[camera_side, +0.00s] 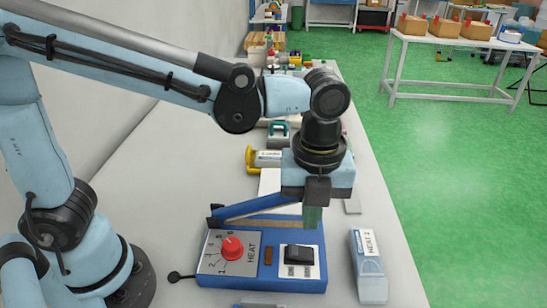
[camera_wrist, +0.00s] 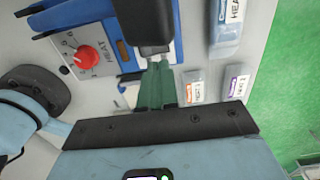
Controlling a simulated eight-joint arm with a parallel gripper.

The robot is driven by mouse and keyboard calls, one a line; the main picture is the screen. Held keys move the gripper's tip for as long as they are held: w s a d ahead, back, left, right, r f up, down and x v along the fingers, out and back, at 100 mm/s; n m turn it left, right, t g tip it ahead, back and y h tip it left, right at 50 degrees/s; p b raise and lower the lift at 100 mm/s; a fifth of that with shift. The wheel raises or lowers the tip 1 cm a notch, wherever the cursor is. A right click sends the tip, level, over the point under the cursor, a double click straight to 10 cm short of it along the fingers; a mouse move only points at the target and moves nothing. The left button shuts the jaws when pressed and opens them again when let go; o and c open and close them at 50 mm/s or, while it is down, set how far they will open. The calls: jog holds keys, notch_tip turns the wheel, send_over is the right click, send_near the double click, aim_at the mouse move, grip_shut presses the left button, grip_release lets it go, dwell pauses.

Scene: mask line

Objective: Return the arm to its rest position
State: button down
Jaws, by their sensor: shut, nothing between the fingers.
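My gripper (camera_side: 312,218) hangs with its green fingers pointing down over the blue heat sealer (camera_side: 262,284). The fingers are shut with nothing between them. In the wrist view the green fingertips (camera_wrist: 157,68) sit close together beside the sealer. The side view does not settle whether the fingers touch the sealer; they overlap its back part. The arm is stretched out from its base at the left, over the bench, away from any folded pose. The sealer has a red heat dial (camera_side: 232,247) and a black rocker switch (camera_side: 299,253).
Two small labelled packs (camera_wrist: 193,88) (camera_wrist: 238,82) lie nearby in the wrist view. A yellow-handled item (camera_side: 262,158) and other things crowd the bench (camera_side: 395,275) behind. Green floor is open at the right.

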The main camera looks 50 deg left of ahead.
jog(key=shift+w, duration=0.1)
jog(key=w+a+r+n+t+h, duration=0.2)
jog(key=w+a+r+n+t, duration=0.2)
jog(key=w+r+n+t, duration=0.35)
jog(key=s+a+f+n+y, duration=0.1)
jog(key=s+a+f+n, duration=0.2)
jog(key=a+n, duration=0.4)
jog(key=s+a+f+n+y, duration=0.1)
jog(key=s+a+f+n, duration=0.2)
jog(key=s+a+n, duration=0.2)
jog(key=shift+s+a+f+n, duration=0.3)
jog(key=shift+a+n, duration=1.35)
jog(key=shift+n, duration=2.1)
